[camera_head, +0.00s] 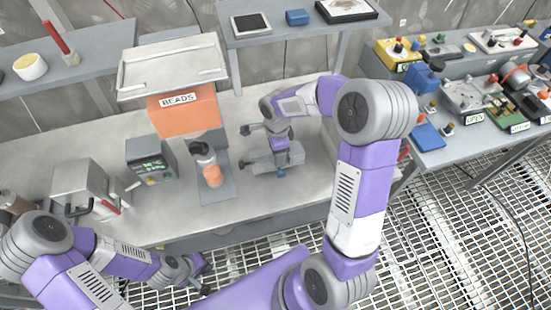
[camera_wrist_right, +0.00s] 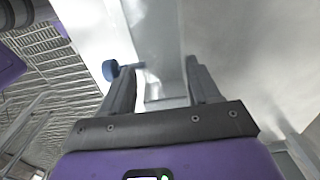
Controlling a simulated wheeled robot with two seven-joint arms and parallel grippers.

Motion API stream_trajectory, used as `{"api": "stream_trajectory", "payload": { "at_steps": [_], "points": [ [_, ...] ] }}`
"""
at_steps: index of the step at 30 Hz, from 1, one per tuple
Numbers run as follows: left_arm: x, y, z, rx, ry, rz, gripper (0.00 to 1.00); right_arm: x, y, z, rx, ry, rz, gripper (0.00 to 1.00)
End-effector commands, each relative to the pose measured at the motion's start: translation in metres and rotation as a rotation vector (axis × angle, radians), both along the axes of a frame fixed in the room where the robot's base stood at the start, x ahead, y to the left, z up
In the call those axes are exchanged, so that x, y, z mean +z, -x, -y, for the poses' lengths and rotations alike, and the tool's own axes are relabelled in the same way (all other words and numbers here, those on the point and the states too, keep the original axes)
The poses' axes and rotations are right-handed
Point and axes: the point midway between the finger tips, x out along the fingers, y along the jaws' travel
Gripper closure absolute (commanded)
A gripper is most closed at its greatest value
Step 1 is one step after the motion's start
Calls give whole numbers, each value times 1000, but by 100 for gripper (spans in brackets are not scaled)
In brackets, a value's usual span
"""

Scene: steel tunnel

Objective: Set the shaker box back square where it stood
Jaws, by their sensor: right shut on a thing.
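I cannot tell whether the box sits square. My left gripper (camera_head: 204,275) is open and empty near the bench's front edge.
An orange BEADS hopper (camera_head: 183,113) with a grey tray top stands left of the box, above a jar with orange contents (camera_head: 212,176). A small display unit (camera_head: 151,160) stands further left. A shelf (camera_head: 285,33) hangs behind. Bare bench lies right of the box.

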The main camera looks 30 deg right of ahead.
Motion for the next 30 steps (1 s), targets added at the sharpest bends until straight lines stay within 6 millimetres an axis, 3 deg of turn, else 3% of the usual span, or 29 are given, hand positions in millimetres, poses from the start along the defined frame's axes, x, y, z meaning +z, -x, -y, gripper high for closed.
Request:
{"api": "stream_trajectory", "payload": {
  "at_steps": [12,23,24,28,30],
  "points": [
    [-9,0,0,0,0,1,100,-43,-1,0,3,0,2,95],
    [-13,0,0,0,0,1,100,-46,-1,0,4,0,4,95],
    [-12,0,0,0,0,1,100,-46,0,0,3,0,2,34],
    [-12,0,0,0,0,1,100,-45,0,0,3,0,2,14],
    [-12,0,0,0,0,1,100,-45,0,0,4,0,2,13]
  ]
}}
